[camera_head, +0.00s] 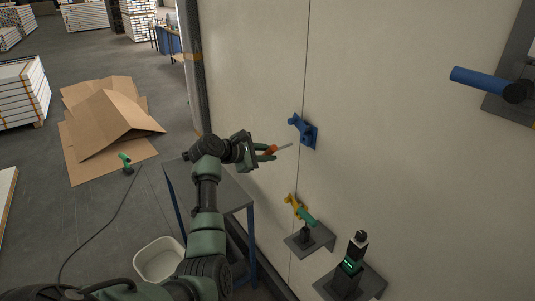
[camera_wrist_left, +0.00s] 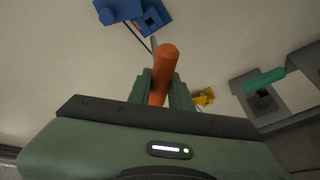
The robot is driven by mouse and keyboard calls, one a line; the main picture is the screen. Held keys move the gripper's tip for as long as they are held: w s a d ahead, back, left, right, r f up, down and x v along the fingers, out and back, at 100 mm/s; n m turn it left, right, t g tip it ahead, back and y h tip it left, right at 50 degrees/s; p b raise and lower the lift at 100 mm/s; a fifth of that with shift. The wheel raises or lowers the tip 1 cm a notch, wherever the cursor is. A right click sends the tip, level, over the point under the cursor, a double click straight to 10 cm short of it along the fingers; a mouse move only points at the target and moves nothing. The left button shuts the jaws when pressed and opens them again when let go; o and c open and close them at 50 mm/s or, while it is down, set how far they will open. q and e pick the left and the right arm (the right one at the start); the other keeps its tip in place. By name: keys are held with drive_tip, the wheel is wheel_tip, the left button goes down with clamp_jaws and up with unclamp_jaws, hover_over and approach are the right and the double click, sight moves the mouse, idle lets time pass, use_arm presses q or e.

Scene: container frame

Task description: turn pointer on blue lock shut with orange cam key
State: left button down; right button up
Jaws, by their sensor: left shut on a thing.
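The blue lock (camera_head: 304,131) is mounted on the pale wall panel. It also shows at the top of the left wrist view (camera_wrist_left: 135,12), where its pointer is hard to make out. My left gripper (camera_head: 266,152) is shut on the orange cam key (camera_head: 271,150). In the left wrist view the orange handle (camera_wrist_left: 164,75) stands between the green fingers, with a thin grey shaft beyond it towards the lock. The key is below and left of the lock in the head view and looks apart from it. My right gripper is not in view.
A yellow lock (camera_head: 294,204) sits lower on the wall. A green-handled tool (camera_head: 308,217) stands on a small grey shelf beside it. A black device (camera_head: 350,265) stands on another shelf. A grey table (camera_head: 233,190) and a white bin (camera_head: 158,260) are below my left arm.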

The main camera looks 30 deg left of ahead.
use_arm(q)
drive_tip(key=s+a, duration=0.3)
drive_tip(key=s, duration=0.4)
drive_tip(key=shift+s, duration=0.2)
idle(0.6)
drive_tip(key=shift+f, duration=0.1)
